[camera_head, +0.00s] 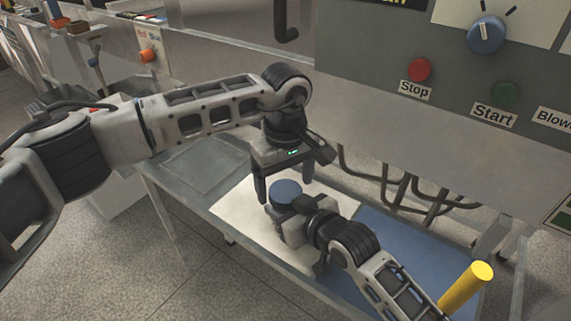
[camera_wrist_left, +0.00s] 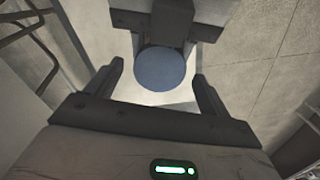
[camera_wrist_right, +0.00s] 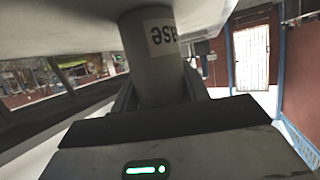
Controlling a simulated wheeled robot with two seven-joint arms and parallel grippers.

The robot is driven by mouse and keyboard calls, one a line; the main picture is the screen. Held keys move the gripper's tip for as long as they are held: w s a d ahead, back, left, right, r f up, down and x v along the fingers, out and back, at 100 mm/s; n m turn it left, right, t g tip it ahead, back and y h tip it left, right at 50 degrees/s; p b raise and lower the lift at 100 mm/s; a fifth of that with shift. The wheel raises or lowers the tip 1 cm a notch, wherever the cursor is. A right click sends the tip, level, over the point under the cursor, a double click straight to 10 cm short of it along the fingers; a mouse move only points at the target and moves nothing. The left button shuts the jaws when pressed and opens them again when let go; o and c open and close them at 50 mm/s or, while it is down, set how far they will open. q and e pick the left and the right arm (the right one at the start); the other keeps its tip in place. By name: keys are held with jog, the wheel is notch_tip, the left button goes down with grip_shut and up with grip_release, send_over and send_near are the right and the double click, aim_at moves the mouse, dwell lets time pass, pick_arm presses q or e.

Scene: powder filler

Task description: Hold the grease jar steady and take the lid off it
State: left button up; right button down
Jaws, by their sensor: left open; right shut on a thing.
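The grease jar is a grey cylinder (camera_wrist_right: 155,60) with a label ending in "ase" in the right wrist view. Its round blue lid (camera_head: 285,191) is on top in the head view and also shows in the left wrist view (camera_wrist_left: 161,70). My right gripper (camera_head: 288,222) is shut on the jar's body from the side; its fingers flank the jar in the right wrist view. My left gripper (camera_head: 285,188) points down from above, open, with its fingers on either side of the lid and apart from it. The jar's lower part is hidden in the head view.
The jar is over a white mat (camera_head: 240,215) on a grey metal table (camera_head: 190,165). A blue mat (camera_head: 390,235) lies to the right, and a yellow cylinder (camera_head: 467,288) stands near the right edge. A control panel (camera_head: 450,60) with knob and buttons rises behind.

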pick_arm(q)
jog(key=shift+f, duration=0.85)
jog(key=c, duration=1)
jog(key=n, duration=0.6)
jog(key=shift+r+n, duration=0.1)
jog(key=shift+n, duration=0.3)
jog(key=shift+c, duration=0.2)
jog(key=o, duration=1.1)
